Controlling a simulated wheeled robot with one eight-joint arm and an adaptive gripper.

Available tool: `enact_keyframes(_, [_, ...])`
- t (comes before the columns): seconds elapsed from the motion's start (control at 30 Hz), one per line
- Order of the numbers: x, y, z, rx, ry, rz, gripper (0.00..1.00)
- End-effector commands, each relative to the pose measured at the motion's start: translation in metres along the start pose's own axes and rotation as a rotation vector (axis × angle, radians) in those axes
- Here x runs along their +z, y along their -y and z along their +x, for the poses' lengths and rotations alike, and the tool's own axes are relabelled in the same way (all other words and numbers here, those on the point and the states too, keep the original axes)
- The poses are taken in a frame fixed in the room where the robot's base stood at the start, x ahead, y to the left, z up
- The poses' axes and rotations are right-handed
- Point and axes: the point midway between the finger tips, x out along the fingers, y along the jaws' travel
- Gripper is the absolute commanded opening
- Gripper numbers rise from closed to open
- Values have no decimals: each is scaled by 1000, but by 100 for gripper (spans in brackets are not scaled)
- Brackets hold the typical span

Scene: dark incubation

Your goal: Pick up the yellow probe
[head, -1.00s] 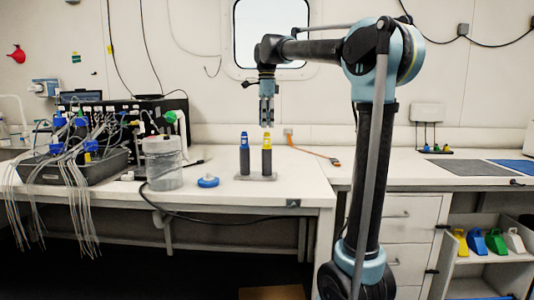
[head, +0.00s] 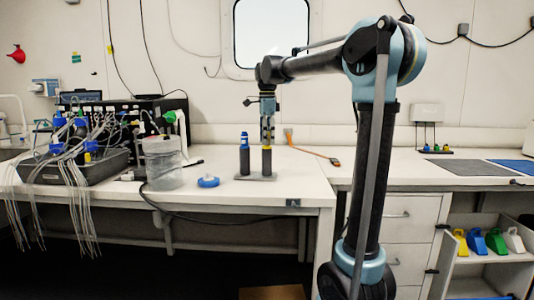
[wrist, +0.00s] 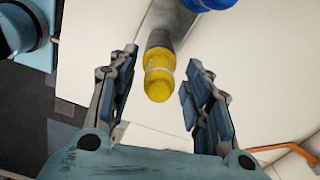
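The yellow probe (head: 267,161) stands upright in a small grey stand (head: 256,178) on the white bench. Its dark body shows in the head view, and its yellow top is mostly hidden there by my gripper (head: 267,136). In the wrist view, the yellow probe (wrist: 158,78) appears between the two spread fingers of my gripper (wrist: 160,66), with visible gaps on both sides. My gripper is open, pointing down over the probe's top. The blue probe (head: 244,156) stands just left in the same stand; its blue top (wrist: 208,3) is at the wrist view's upper edge.
A blue round lid (head: 208,182) and a clear container (head: 163,163) are left of the stand. A black tray (head: 75,172) with many tubes is farther left. An orange cable (head: 312,150) lies behind to the right. The bench in front of the stand is clear.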

Motion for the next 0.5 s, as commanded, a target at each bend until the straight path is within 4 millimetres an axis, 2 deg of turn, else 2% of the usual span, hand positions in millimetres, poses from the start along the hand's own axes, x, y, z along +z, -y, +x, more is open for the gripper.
enact_keyframes(0.03, [0,0,0,0,0,0,29])
enact_keyframes(0.17, [0,0,0,0,0,0,0])
enact_keyframes(0.5, [0,0,-2,0,0,0,0])
